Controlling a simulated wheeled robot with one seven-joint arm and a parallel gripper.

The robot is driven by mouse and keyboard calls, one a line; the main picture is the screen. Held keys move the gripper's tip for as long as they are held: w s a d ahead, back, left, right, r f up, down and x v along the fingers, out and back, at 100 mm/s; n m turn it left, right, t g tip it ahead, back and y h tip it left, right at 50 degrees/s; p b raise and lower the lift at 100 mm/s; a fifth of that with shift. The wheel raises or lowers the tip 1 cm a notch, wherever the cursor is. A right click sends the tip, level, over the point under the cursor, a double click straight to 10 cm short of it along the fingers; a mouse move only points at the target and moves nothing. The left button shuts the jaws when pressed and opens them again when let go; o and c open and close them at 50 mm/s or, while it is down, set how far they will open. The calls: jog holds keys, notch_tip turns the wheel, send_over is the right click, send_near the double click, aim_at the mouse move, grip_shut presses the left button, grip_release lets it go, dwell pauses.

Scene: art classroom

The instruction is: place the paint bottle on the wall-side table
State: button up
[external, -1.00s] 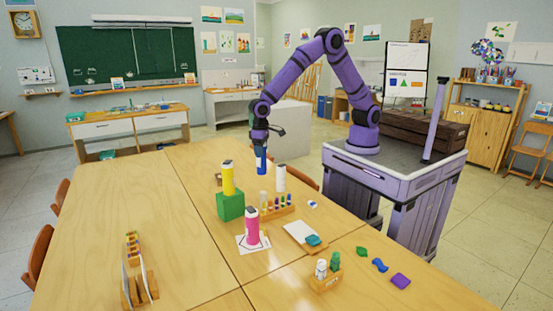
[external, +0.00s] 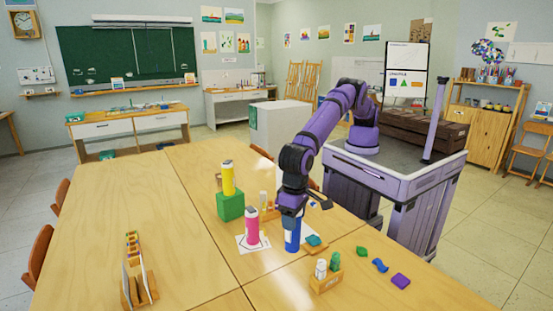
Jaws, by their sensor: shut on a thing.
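My gripper (external: 292,216) points down over the near wooden table (external: 190,255), shut on a blue paint bottle (external: 292,240). The bottle is upright, right of a pink bottle (external: 252,228). I cannot tell whether its base touches the table. A yellow bottle (external: 228,178) stands on a green block (external: 230,205) to the left. Along the walls at the back are a table with white drawer fronts (external: 130,121) under the chalkboard and a smaller white-fronted table (external: 232,110) to its right. My arm hides part of the tabletop behind the blue bottle.
A wooden holder with small bottles (external: 325,279), a teal piece (external: 314,240) and coloured blobs (external: 380,265) lie near the held bottle. A rack (external: 137,275) stands at front left. The table's left half is mostly bare. A white cabinet (external: 283,127) stands behind.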

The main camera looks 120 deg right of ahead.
jog(key=s+a+f+m, duration=0.2)
jog(key=s+a, duration=0.1)
jog(key=a, duration=0.5)
jog(key=s+a+f+m, duration=0.1)
jog(key=s+a+f, duration=0.15)
jog(key=a, duration=0.55)
notch_tip(320, 180, down, 10)
jog(key=shift+f, duration=0.15)
jog(key=shift+d+f, duration=0.1)
jog(key=shift+f, duration=0.05)
jog(key=o, duration=1.2)
jog(key=shift+c, duration=0.2)
notch_tip(320, 180, up, 12)
